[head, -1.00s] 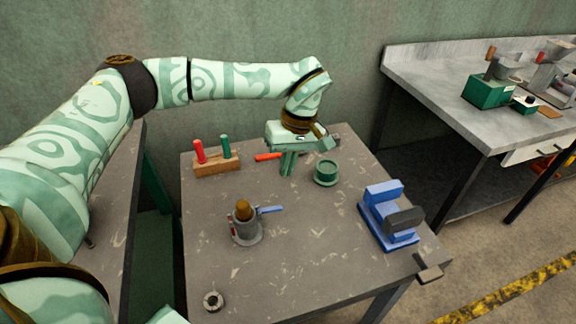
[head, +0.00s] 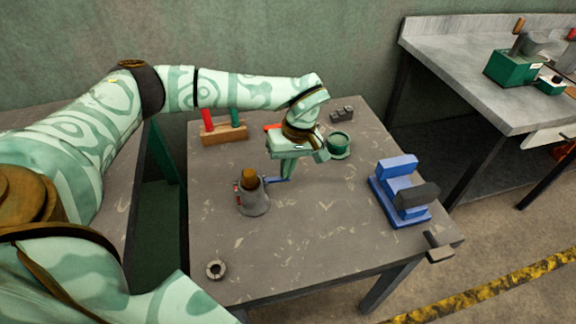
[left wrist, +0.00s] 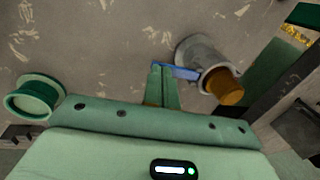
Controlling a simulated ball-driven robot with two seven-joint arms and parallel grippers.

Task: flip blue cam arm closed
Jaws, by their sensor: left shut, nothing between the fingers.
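The blue cam arm (head: 279,180) sticks out to the right from a grey round fixture (head: 253,201) with an orange-brown plug (head: 249,179) on top. My left gripper (head: 285,176) is shut and empty, pointing down at the cam arm's outer end and partly covering it. In the left wrist view the shut fingertips (left wrist: 162,70) are right beside the free end of the blue cam arm (left wrist: 180,72). I cannot tell whether they touch. The fixture (left wrist: 200,52) and plug (left wrist: 222,86) are on the right there. My right gripper is not in view.
A wooden block (head: 224,134) with red and green handles stands at the back left. A green round dish (head: 339,144) is right of my gripper, a blue vise (head: 398,192) at the right. A small metal ring (head: 216,269) lies at the front left.

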